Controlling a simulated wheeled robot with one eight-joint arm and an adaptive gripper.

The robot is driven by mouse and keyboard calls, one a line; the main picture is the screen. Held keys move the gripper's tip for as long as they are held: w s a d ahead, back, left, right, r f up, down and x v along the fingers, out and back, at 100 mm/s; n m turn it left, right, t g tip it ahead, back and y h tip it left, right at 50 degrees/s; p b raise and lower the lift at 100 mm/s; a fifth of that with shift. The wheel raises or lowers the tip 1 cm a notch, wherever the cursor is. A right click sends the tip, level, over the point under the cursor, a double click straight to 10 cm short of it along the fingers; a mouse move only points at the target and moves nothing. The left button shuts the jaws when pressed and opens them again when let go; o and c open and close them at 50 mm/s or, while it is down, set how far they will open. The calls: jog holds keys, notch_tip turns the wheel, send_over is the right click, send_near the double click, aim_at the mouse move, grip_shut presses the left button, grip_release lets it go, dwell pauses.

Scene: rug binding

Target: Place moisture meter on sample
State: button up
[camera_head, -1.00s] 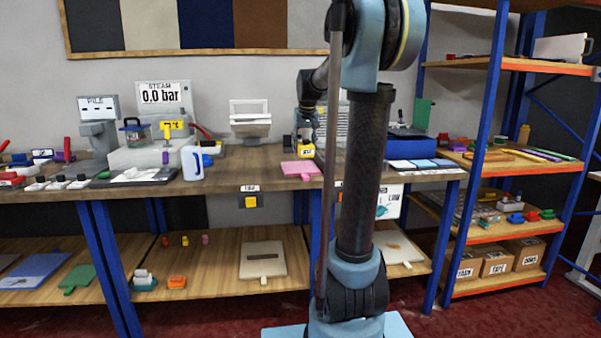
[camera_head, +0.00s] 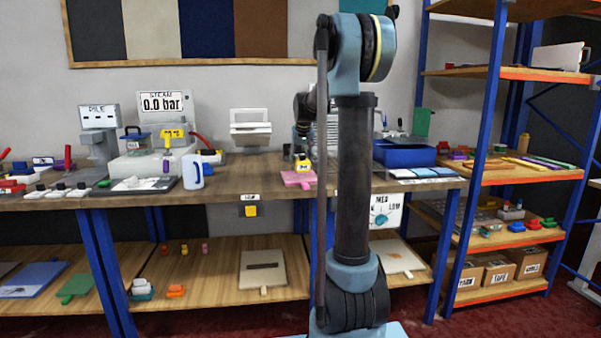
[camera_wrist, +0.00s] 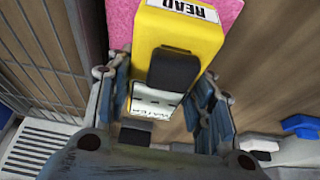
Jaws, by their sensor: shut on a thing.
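The moisture meter (camera_wrist: 190,40) is a yellow block with a black part and a white label with "READ" at its top edge. My gripper (camera_wrist: 165,95) is shut on it, one finger on each side. In the head view the yellow meter (camera_head: 302,163) is at the pink sample (camera_head: 296,179) on the bench. The pink sample also shows behind the meter in the wrist view (camera_wrist: 145,15). I cannot tell whether the meter touches the sample. My arm partly hides the area to the right.
The wooden bench (camera_head: 240,180) has free room left of the sample. A blue box (camera_head: 405,153) stands at the right. A white mug (camera_head: 192,172) and a steam unit (camera_head: 160,130) stand at the left. A shelf rack (camera_head: 500,200) is at the far right.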

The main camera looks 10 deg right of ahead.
jog(key=shift+f, duration=1.95)
jog(key=o, duration=1.2)
jog(key=v, duration=1.2)
jog(key=shift+s, duration=0.1)
send_near(301, 168)
jog(key=s+d+f, duration=0.1)
jog(key=s+f, duration=0.3)
jog(key=s, duration=0.2)
jog(key=s+f+g, duration=0.1)
jog(key=s+f, duration=1)
jog(key=s, duration=0.4)
jog(key=s+f+g, duration=0.1)
jog(key=s+f, duration=1)
jog(key=s, duration=0.5)
jog(key=shift+d+f, duration=0.35)
jog(key=shift+f, duration=0.05)
